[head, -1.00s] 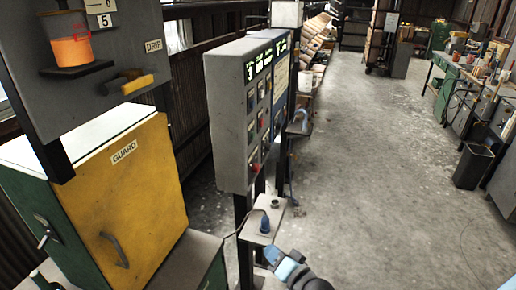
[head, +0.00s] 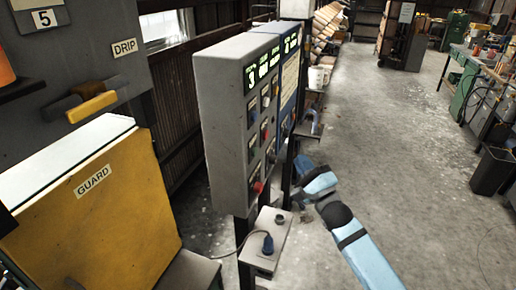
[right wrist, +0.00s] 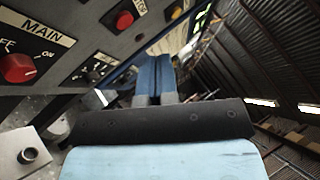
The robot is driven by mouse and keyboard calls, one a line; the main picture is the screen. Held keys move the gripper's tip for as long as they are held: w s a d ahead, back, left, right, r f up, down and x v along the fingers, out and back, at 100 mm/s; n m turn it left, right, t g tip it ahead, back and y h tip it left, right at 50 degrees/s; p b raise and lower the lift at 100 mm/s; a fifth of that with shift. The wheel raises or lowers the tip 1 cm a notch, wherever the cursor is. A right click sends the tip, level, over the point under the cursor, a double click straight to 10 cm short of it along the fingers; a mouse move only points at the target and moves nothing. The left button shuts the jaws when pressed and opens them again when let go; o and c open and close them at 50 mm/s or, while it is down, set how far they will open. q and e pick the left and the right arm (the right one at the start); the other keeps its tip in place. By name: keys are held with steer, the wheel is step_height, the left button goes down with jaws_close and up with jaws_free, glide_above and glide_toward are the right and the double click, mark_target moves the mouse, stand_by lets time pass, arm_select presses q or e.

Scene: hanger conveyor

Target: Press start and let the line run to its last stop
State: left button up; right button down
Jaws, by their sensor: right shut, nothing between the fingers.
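The grey control panel (head: 225,120) stands left of centre in the head view, with lit green displays and several coloured buttons. In the right wrist view a red MAIN knob (right wrist: 18,68) marked OFF and ON is at the left. A red button (right wrist: 124,20) is near the top, with a small selector (right wrist: 93,75) below it. I cannot read which button is start. My right gripper (head: 302,163) is beside the panel's right side; in the right wrist view its blue fingers (right wrist: 153,72) are together, empty. Contact with the panel cannot be told. My left gripper is out of view.
A yellow guard door (head: 105,205) and a drip unit (head: 105,40) are at the left. A small box (head: 266,240) with a blue plug and cable is below the panel. A black bin (head: 492,170) stands at the right. The middle floor is clear.

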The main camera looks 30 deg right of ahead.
mark_target(256, 152)
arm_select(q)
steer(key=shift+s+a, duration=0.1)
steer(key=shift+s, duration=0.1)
arm_select(e)
steer(key=shift+s+a, duration=0.1)
steer(key=shift+s, duration=0.05)
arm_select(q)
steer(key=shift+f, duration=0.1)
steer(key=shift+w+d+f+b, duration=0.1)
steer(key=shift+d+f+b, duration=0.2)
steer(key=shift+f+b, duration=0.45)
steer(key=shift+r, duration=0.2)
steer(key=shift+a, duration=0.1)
arm_select(e)
steer(key=w+a, duration=0.5)
steer(key=w, duration=0.1)
steer(key=shift+w+a, duration=0.35)
steer(key=shift+w, duration=0.05)
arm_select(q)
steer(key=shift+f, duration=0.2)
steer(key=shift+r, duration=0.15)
arm_select(e)
steer(key=shift+w, duration=0.1)
steer(key=shift+w+a, duration=0.25)
stand_by(0.4)
